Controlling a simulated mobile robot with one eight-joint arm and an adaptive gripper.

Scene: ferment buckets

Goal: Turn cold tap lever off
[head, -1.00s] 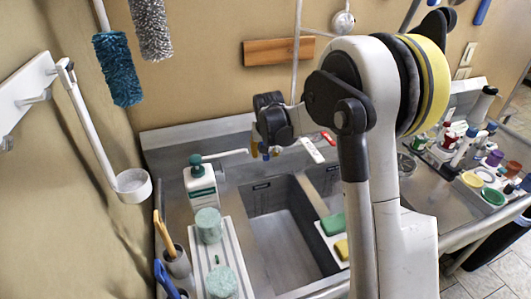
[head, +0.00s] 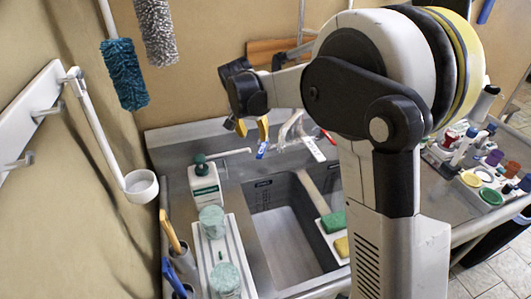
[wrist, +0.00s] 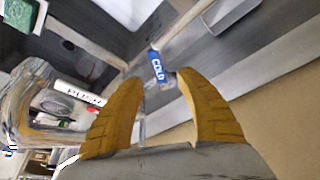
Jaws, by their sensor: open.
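The cold tap lever (head: 262,149) carries a blue label at the back of the sink; its label, reading COLD (wrist: 157,67), shows in the wrist view. My gripper (head: 252,128) is open, with yellow fingers pointing down just above and left of the lever in the head view. In the wrist view, the lever lies just beyond and between the two fingertips of my gripper (wrist: 159,77). I cannot tell whether a finger touches it. The chrome tap (head: 291,127) stands right of the lever and also shows in the wrist view (wrist: 45,112).
A white label reading PUSH (wrist: 78,92) and a red lever (head: 328,136) are on the tap's far side. A soap bottle (head: 204,184) stands left of the sink basin (head: 284,240). Sponges (head: 333,222) lie right of the basin.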

